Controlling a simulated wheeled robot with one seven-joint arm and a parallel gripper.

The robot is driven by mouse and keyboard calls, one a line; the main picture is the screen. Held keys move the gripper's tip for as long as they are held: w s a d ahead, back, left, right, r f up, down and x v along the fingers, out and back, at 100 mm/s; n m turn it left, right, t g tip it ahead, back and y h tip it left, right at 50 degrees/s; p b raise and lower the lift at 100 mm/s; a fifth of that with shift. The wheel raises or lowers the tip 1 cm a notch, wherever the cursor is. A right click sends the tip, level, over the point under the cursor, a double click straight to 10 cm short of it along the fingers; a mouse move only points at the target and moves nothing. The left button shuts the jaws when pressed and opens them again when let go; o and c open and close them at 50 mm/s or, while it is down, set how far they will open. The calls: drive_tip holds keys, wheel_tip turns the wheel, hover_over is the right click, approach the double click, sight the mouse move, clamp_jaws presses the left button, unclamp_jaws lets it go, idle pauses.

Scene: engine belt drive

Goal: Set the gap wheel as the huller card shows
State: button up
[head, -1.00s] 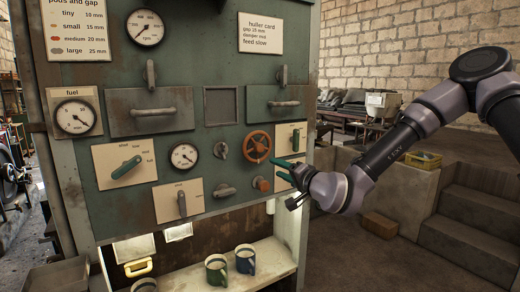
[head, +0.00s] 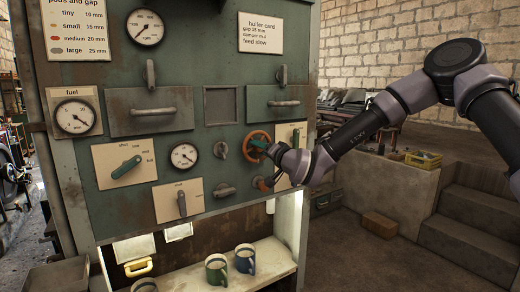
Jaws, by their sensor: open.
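The huller card (head: 261,35) is at the upper right of the green panel. It reads gap 15 mm, a damper line that is too small to read surely, and feed slow. The pods and gap chart (head: 80,30) at the upper left lists tiny 10, small 15, medium 20 and large 25 mm. An orange-red handwheel (head: 250,135) sits on the panel's lower right, partly hidden by my gripper. My gripper (head: 262,147) is open with its green fingers at the wheel's right side. I cannot tell whether they touch it.
A feed lever (head: 126,167), a lower lever (head: 182,203), gauges (head: 184,156) and a small knob (head: 221,150) are on the panel left of the wheel. Mugs (head: 245,259) stand on the shelf below. The floor to the right is open before the steps (head: 470,230).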

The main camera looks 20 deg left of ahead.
drive_tip(key=shift+w+a, duration=0.15)
clamp_jaws()
